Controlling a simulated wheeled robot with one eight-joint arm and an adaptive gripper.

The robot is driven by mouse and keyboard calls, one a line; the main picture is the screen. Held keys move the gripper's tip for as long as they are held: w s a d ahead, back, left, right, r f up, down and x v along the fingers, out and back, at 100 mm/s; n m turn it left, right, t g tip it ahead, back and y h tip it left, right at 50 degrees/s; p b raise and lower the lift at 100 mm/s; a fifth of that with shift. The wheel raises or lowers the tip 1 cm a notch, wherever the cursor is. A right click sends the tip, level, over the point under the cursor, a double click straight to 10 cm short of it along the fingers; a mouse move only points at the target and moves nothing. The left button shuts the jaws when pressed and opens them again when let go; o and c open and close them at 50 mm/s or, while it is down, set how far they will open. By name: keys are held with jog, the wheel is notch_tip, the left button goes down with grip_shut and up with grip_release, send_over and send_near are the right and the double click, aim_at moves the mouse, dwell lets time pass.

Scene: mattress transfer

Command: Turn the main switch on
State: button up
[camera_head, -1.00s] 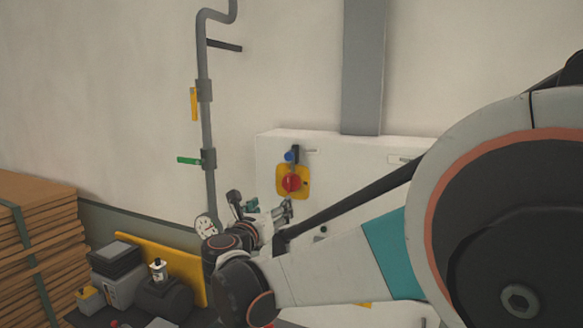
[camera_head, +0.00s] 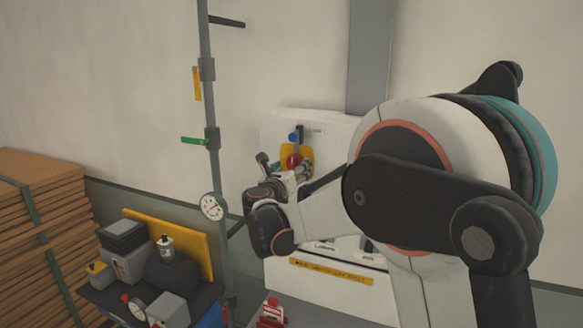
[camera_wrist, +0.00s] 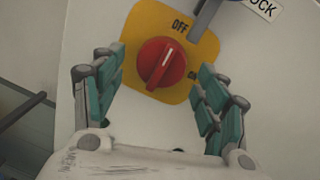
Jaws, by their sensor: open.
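The main switch is a red round knob (camera_wrist: 160,64) on a yellow plate (camera_wrist: 140,22) marked OFF and ON. In the wrist view the knob's white line points up toward the right, between the two words and nearer OFF. In the head view the red knob (camera_head: 294,160) sits on the white panel (camera_head: 280,122), partly behind my gripper. My gripper (camera_wrist: 158,80) is open, with one teal-padded finger on each side of the knob's lower part. I cannot tell whether the fingers touch it.
A grey lever with a blue part (camera_head: 293,137) sits above the knob. A wall pipe (camera_head: 212,165) with a gauge (camera_head: 213,206) stands left of the panel. A cart with boxes (camera_head: 125,262) and stacked brown boards (camera_head: 40,210) are at lower left.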

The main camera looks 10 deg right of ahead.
jog(key=shift+w+d, duration=0.25)
jog(key=shift+w, duration=0.1)
jog(key=c, duration=1)
jog(key=shift+c, duration=0.2)
